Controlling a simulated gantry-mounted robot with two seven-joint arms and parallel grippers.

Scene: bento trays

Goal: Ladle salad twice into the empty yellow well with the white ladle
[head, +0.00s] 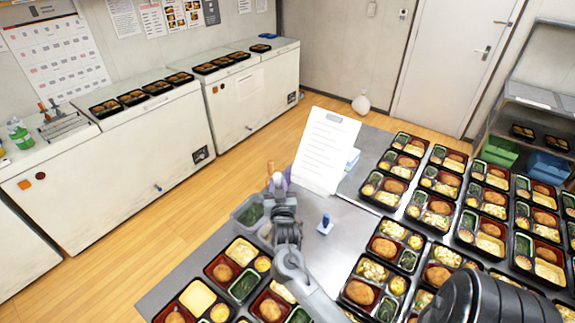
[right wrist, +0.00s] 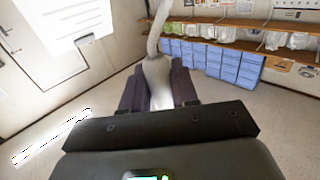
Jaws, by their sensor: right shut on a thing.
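My right gripper (head: 276,187) is at the middle of the head view, shut on the white ladle (right wrist: 157,75). In the right wrist view the ladle's pale handle stands between the two dark fingers and curves upward. In the head view the arm and gripper hide most of the ladle. A clear tub (head: 236,220) of dark green salad (head: 251,213) sits beside and partly behind my right gripper. A bento tray (head: 178,295) at the lower left has a bare-looking yellow well (head: 197,297). My left gripper is not in view.
Many filled bento trays (head: 440,205) cover the right side of the table. A clipboard (head: 325,150) stands upright behind my gripper. A small blue stamp-like object (head: 325,224) stands on the bare steel tabletop (head: 340,245). White freezers (head: 150,140) line the left wall.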

